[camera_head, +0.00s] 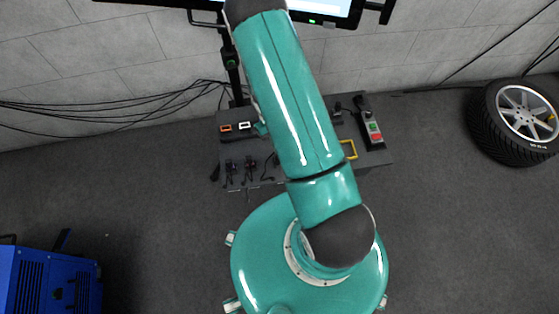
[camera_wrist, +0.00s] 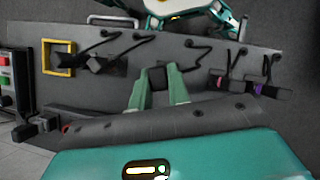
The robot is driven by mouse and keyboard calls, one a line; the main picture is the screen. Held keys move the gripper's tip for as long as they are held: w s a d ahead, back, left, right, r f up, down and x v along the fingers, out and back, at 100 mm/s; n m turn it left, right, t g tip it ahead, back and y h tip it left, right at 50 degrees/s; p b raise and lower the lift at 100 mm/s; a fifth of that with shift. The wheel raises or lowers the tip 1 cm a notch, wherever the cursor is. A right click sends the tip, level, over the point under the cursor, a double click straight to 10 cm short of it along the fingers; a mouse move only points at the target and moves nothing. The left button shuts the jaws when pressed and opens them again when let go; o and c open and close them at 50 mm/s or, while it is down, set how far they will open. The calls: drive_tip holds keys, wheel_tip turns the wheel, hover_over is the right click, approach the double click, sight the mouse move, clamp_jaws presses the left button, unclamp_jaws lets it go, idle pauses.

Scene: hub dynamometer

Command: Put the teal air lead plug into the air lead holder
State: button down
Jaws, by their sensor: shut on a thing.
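My gripper (camera_wrist: 159,84) is in the middle of the wrist view, its two green fingers closed on a dark, square-ended plug (camera_wrist: 158,77). I cannot make out teal on this plug, and its far end is hidden. It is over the grey bench panel; I cannot tell whether it touches. In the head view my arm covers most of the gripper; a small teal part of it (camera_head: 262,129) shows left of the arm. A yellow square frame (camera_wrist: 58,57) stands on the panel at the left of the wrist view, apart from my gripper. I cannot tell which fitting is the air lead holder.
Orange (camera_head: 226,128) and white (camera_head: 244,126) frames, a button box (camera_head: 373,130), a tyre (camera_head: 516,120) and a blue machine (camera_head: 48,280) are nearby.

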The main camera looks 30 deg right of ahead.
drive_tip(key=shift+f, duration=1.45)
drive_tip(key=shift+d+m+y, duration=0.2)
drive_tip(key=shift+m+y, duration=0.4)
drive_tip(key=shift+m, duration=0.6)
drive_tip(key=shift+a+m+y, duration=0.1)
drive_tip(key=shift+m+y, duration=0.3)
drive_tip(key=shift+m, duration=0.4)
drive_tip(key=shift+f, duration=0.4)
drive_tip(key=shift+f, duration=0.35)
drive_tip(key=shift+f, duration=0.35)
